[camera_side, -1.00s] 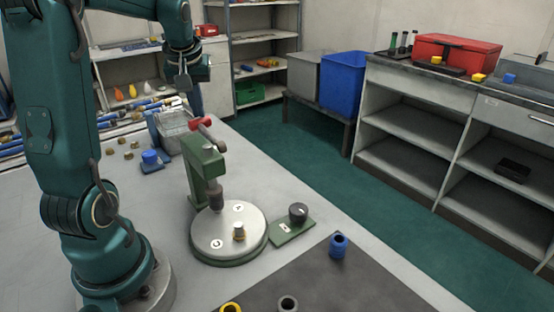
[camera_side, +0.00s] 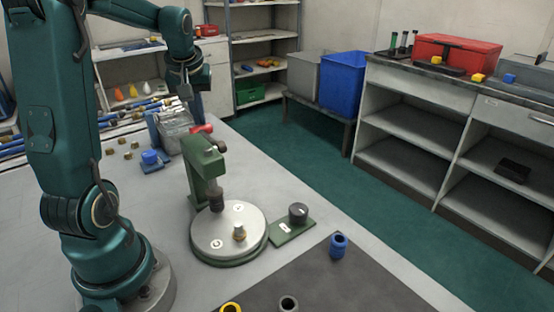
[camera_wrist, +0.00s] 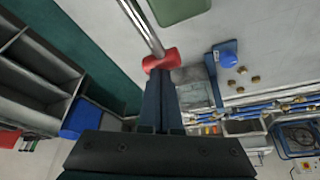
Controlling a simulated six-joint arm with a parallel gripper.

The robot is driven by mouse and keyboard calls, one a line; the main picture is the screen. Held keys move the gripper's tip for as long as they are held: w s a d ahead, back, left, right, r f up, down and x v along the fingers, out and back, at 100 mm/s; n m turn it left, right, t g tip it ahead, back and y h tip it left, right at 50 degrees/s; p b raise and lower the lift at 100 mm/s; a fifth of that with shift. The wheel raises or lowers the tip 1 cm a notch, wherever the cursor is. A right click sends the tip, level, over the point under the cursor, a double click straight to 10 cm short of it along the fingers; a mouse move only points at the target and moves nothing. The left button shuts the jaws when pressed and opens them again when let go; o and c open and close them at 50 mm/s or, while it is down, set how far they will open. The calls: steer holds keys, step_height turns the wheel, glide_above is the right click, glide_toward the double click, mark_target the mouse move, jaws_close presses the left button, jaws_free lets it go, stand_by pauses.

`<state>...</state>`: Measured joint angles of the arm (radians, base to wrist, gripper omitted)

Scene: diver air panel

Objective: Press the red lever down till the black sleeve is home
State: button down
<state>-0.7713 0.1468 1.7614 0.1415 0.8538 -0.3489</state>
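The red lever (camera_side: 202,129) is the red grip on a metal rod at the back of the green press (camera_side: 204,165). The grip also shows in the wrist view (camera_wrist: 160,62). A dark sleeve (camera_side: 216,199) is under the press head, above or on the round plate (camera_side: 219,245); I cannot tell whether it is seated. My gripper (camera_side: 186,94) is above and behind the press. In the wrist view its fingers (camera_wrist: 160,76) look closed together, with the tips just at the red grip. I cannot tell whether they touch it. Nothing is seen held.
A clear bin (camera_side: 174,130) stands behind the press.

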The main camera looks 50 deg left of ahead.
steer(key=shift+d+f, duration=0.1)
steer(key=shift+f, duration=0.7)
steer(key=shift+d+f, duration=0.15)
steer(key=shift+f, duration=0.15)
steer(key=shift+r, duration=0.15)
stand_by(0.4)
step_height(320, 180, up, 12)
stand_by(1.7)
